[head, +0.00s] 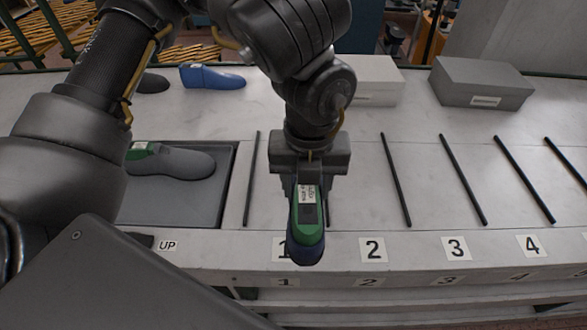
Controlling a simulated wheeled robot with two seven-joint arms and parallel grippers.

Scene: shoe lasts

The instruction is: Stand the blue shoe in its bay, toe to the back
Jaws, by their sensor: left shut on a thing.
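My left gripper (309,178) points down and is shut on a dark blue shoe (305,253) with a green top (308,232) and a white label. The green-topped heel end faces the front edge. The toe end is hidden behind the gripper. My right gripper is not in view.
A grey shoe (180,163) with a green heel lies in the dark UP tray (226,190). A brighter blue shoe (212,77) and a dark one (153,83) lie at the back. Boxes (482,82) stand behind the bays. Black strips (397,180) divide numbered bays; bays 2, 3 and 4 look empty.

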